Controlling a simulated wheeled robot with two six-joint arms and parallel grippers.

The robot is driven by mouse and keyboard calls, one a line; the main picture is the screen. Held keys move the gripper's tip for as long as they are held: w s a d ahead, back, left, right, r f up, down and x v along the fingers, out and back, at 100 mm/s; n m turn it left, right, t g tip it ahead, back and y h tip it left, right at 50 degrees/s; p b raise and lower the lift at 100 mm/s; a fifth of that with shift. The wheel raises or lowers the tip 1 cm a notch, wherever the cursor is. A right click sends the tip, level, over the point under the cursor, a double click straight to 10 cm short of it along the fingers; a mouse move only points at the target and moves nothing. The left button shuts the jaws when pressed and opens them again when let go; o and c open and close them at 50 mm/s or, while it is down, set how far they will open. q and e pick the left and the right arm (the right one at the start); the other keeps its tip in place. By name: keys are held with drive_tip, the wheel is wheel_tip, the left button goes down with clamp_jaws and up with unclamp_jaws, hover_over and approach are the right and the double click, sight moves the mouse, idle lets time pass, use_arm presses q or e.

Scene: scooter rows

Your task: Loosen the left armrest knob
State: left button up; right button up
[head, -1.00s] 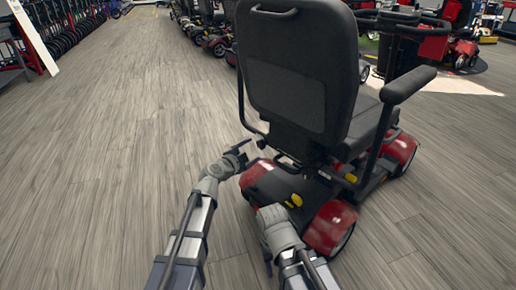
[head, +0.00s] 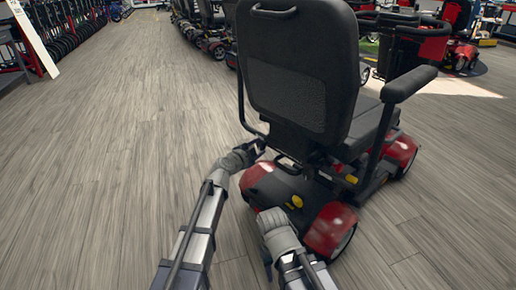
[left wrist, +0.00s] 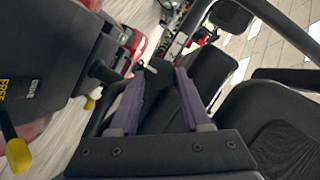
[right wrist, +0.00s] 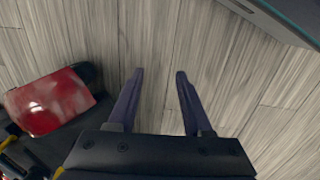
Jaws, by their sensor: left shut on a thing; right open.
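The scooter's black seat (head: 298,75) faces away from me, and its left armrest tube (head: 240,100) runs down the left side to the seat base. My left gripper (head: 258,147) is at the lower end of that tube, beside the seat base. In the left wrist view, my left gripper (left wrist: 158,78) is shut on a small dark part, the armrest knob (left wrist: 158,67), between its fingertips. The knob's outline is mostly hidden in the head view. My right gripper (right wrist: 159,75) is open and empty over the floor behind the red rear of the scooter.
The scooter's red rear body (head: 330,228) stands close to my right arm. A yellow lever (left wrist: 14,145) shows beside the scooter body in the left wrist view. The right armrest (head: 408,84) is on the far side. The wood floor (head: 110,150) to the left is clear.

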use_arm(q)
clamp_jaws()
